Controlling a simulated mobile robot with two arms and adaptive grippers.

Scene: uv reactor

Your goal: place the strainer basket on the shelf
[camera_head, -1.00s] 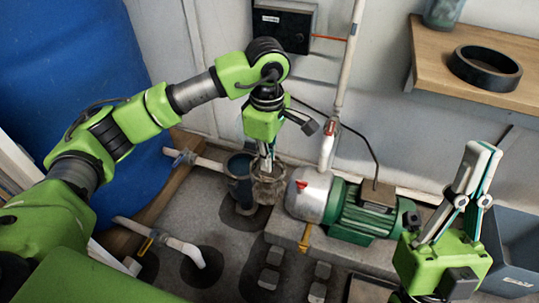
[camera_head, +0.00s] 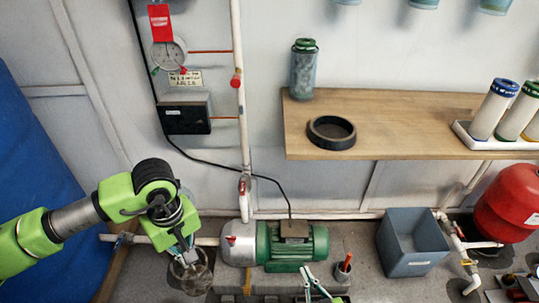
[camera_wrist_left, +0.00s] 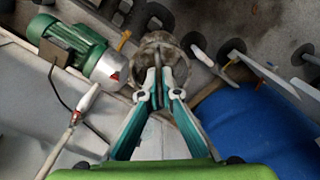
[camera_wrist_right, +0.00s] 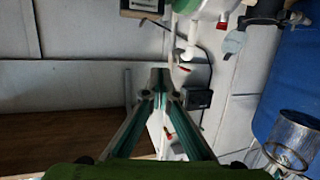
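The strainer basket (camera_head: 191,276) is a greyish see-through mesh cup, left of the green pump. My left gripper (camera_head: 184,250) is above it, fingers pointing down and closed on its rim. In the left wrist view, the basket's round rim (camera_wrist_left: 158,42) shows at the tips of my left gripper (camera_wrist_left: 158,82). A mesh cylinder in the right wrist view (camera_wrist_right: 292,140) looks like the same basket. My right gripper (camera_head: 316,284) is low in the head view; its fingertips meet with nothing between them in the right wrist view (camera_wrist_right: 160,85). The wooden shelf (camera_head: 410,130) is on the back wall.
On the shelf stand a black ring (camera_head: 331,133), a green-capped canister (camera_head: 303,70) and a white tray of cylinders (camera_head: 470,140). Bare wood lies between ring and tray. The pump (camera_head: 290,247), a white pipe (camera_head: 240,120), a grey bin (camera_head: 412,243) and a blue barrel (camera_head: 35,180) are around.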

